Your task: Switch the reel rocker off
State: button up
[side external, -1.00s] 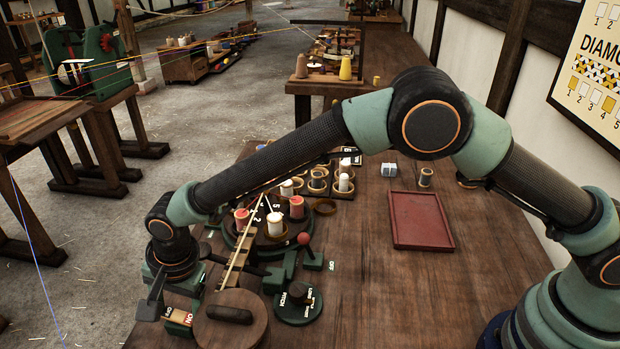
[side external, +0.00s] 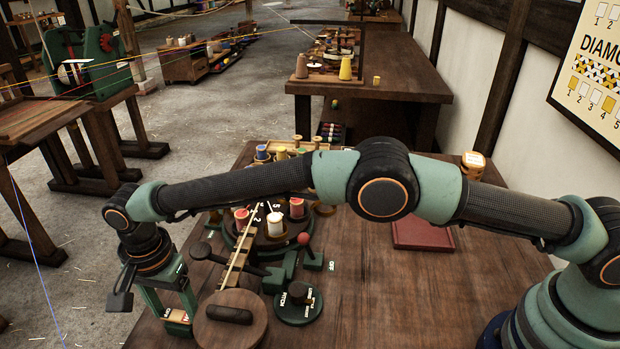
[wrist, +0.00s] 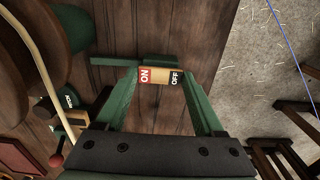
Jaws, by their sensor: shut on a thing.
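The reel rocker (wrist: 161,75) is a small tan switch with a red ON end and a dark OFF end. In the wrist view it sits between the tips of my green fingers, ON at the left and OFF at the right. My gripper (wrist: 163,82) is shut on it. In the side view the rocker (side external: 177,316) is at the bench's front left edge, with my gripper (side external: 173,311) reaching down to it from above. I cannot tell which way the rocker is tilted.
A round wooden disc with a dark handle (side external: 229,315) stands just right of the rocker. A red tray (side external: 420,234) lies farther right.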

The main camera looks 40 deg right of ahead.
aim_at(177, 314)
jog(key=o, duration=1.4)
notch_tip(177, 314, up, 12)
jog(key=shift+c, duration=0.4)
